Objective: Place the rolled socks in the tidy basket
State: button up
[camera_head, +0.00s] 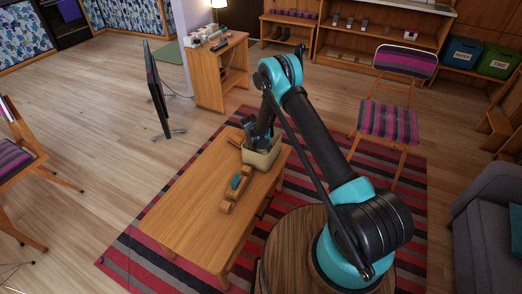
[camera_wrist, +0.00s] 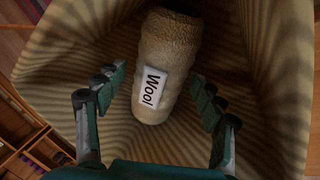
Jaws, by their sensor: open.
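The tidy basket (camera_head: 263,157) stands on the wooden coffee table (camera_head: 190,205) at its far right end. My gripper (camera_head: 247,128) reaches down at the basket in the head view. In the wrist view the basket's tan, ribbed walls (camera_wrist: 275,60) surround the rolled socks (camera_wrist: 168,50), a beige knitted roll with a white label reading "Wool". The socks lie inside the basket. My gripper (camera_wrist: 160,110) is open, with one finger on each side of the socks and a visible gap on both sides. The socks are hidden in the head view.
A wooden object (camera_head: 236,190) with a teal item (camera_head: 235,182) on it lies on the table near the basket. A striped chair (camera_head: 388,120) stands to the right, and a side cabinet (camera_head: 222,75) and a dark screen (camera_head: 157,90) stand behind. The table's left part is clear.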

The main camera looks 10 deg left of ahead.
jog(key=v, duration=1.2)
jog(key=shift+r, duration=0.3)
jog(key=s+d+r+m, duration=0.1)
jog(key=s+d+r, duration=0.3)
jog(key=d+r, duration=0.3)
jog(key=s+d+r+m+y, duration=0.1)
jog(key=s+d+r, duration=0.3)
jog(key=d+r, duration=0.3)
jog(key=s+d+r+m, duration=0.1)
jog(key=s+d+r, duration=0.3)
jog(key=d+r, duration=0.3)
jog(key=s+d+m, duration=0.1)
jog(key=s+d, duration=0.2)
jog(key=s, duration=0.4)
jog(key=s+d+r+m, duration=0.1)
jog(key=s+d, duration=0.3)
jog(key=s, duration=0.4)
jog(key=s+d+r+t+y, duration=0.1)
jog(key=s+d, duration=0.3)
jog(key=s, duration=0.3)
jog(key=shift+s+m, duration=0.2)
jog(key=shift+m, duration=0.2)
jog(key=shift+s+r, duration=0.2)
